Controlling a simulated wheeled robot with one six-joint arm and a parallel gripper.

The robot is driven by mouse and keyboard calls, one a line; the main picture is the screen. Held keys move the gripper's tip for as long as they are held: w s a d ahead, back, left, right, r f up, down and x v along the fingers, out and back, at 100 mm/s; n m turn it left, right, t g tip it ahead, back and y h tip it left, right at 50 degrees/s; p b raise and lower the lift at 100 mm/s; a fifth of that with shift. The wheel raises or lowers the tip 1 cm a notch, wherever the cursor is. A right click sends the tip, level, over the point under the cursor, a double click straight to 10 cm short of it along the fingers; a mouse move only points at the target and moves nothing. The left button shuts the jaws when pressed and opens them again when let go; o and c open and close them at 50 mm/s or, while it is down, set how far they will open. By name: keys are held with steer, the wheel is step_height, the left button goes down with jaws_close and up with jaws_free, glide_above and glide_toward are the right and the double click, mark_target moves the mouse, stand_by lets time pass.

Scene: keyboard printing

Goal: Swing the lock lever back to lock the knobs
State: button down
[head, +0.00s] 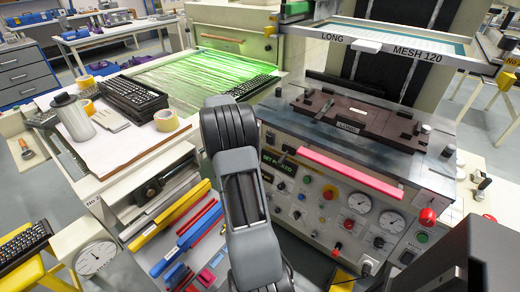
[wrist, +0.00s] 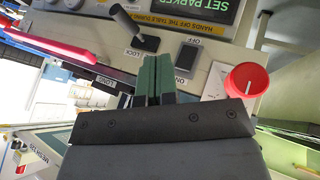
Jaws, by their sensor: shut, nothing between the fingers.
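The lock lever (wrist: 127,22) is a dark stick with a rounded grey tip on a small black base in the wrist view. It leans to the upper left there, and a LOCK label sits beside its base. My gripper (wrist: 157,60) has its green fingers together and empty, just below the lever base in the picture; I cannot tell whether they touch anything. A red knob (wrist: 248,80) with a white mark stands right of the fingers. In the head view my arm hides the gripper, and I cannot make out the lever clearly.
A pink bar (head: 350,166) runs along the top edge of the control panel (head: 312,222). Gauges (head: 358,202) and knobs crowd the panel. A dark jig (head: 350,118) lies above it.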

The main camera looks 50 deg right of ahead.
mark_target(283, 159)
steer(key=s+d+f, duration=0.4)
steer(key=s+f, duration=0.3)
steer(key=s, duration=0.1)
steer(key=shift+d, duration=0.25)
steer(key=shift+b, duration=0.35)
